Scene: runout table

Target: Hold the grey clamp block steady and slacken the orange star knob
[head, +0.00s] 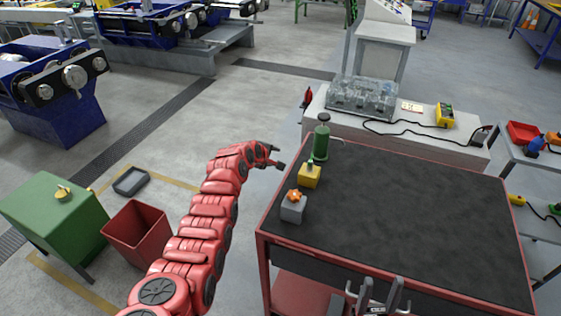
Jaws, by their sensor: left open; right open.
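The grey clamp block (292,210) stands near the left edge of the dark-topped table. The orange star knob (295,195) sits on top of it. My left gripper (278,156) is open and empty, beyond the table's left edge, farther back than the block and apart from it. My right gripper (380,292) shows at the bottom of the picture by the table's front edge, open, with nothing seen between its fingers. It is well to the right of the block and nearer to me.
A yellow block (309,176) and a green cylinder (321,145) with a handle stand behind the clamp block. The rest of the table top (420,215) is bare. A red bin (137,231) and a green cabinet (52,213) stand on the floor at left.

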